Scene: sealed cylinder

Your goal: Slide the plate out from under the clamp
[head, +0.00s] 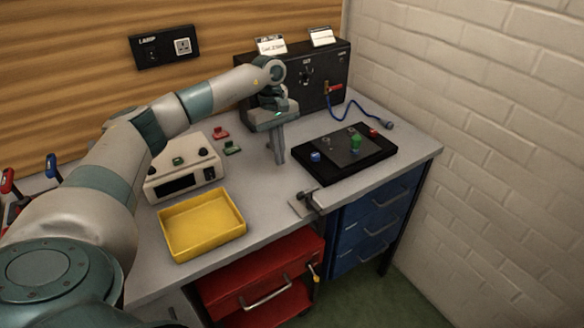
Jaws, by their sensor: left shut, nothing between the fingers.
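A clamp (312,203), dark and small, sits at the front edge of the workbench. A thin grey plate (297,206) lies flat at the edge, its left part showing and its right part seemingly under the clamp. My left gripper (280,161) points down, shut and empty, over the bench behind the plate and clamp, apart from both. Whether its fingertips touch the bench I cannot tell. My right gripper is not in view.
A black board (374,168) with coloured parts lies right of my left gripper. A yellow tray (241,232) and a white device (178,178) are on the left. A black box (306,76) with a blue cable (362,115) stands behind. Bare bench surrounds the plate's left side.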

